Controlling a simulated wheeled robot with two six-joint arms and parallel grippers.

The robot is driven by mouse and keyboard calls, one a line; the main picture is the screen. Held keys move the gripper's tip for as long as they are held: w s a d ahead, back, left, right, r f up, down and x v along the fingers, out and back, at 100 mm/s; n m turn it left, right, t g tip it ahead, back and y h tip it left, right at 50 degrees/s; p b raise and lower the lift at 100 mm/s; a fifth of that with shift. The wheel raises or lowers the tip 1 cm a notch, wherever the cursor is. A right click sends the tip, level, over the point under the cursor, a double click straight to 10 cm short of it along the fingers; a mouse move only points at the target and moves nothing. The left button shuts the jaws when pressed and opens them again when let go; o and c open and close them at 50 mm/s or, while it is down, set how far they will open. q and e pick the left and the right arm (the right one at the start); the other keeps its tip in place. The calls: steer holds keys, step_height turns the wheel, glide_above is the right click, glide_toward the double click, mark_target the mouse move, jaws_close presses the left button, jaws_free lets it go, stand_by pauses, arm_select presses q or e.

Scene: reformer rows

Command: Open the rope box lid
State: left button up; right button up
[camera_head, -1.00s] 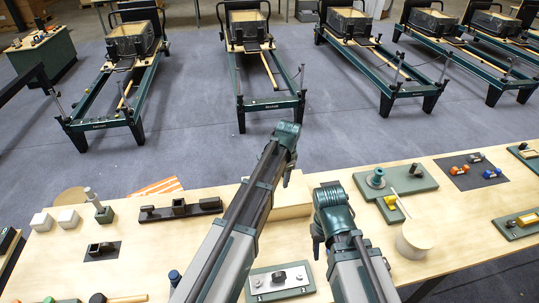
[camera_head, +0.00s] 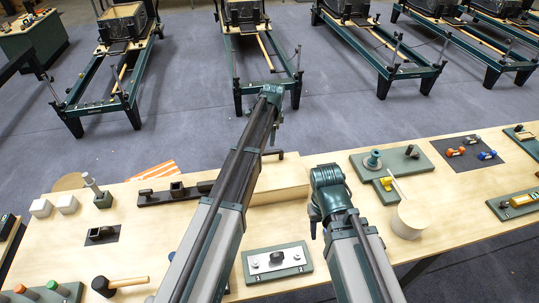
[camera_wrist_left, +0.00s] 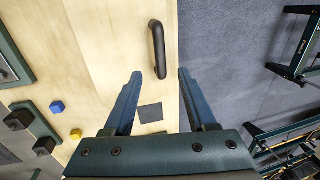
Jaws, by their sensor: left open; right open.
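The rope box appears to be the pale wooden box (camera_head: 284,183) at the table's far edge, behind my left arm. Its lid looks shut. A dark bar handle (camera_head: 276,153) shows at its far side. In the left wrist view, the black handle (camera_wrist_left: 157,48) stands on the pale wood, ahead of the fingertips and between their lines. My left gripper (camera_wrist_left: 156,73) is open and empty, apart from the handle. In the head view its wrist (camera_head: 271,94) is above and beyond the box. My right gripper (camera_head: 315,225) hangs right of the box; its fingers are hardly visible.
A black bracket block (camera_head: 176,192) lies left of the box. A green tray (camera_head: 415,165) and a round pale-topped drum (camera_head: 409,219) stand to the right. A metal plate on a green board (camera_head: 277,261) lies in front. Reformers (camera_head: 102,100) stand on the floor beyond.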

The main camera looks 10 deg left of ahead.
mark_target(269, 152)
arm_select(q)
steer(key=f+b, duration=0.3)
steer(key=w+f+b, duration=0.1)
steer(key=f+b, duration=0.5)
steer(key=f, duration=0.1)
steer(key=shift+w+a, duration=0.4)
steer(key=shift+c, duration=0.4)
jaws_close()
steer(key=shift+r, duration=0.1)
stand_by(0.4)
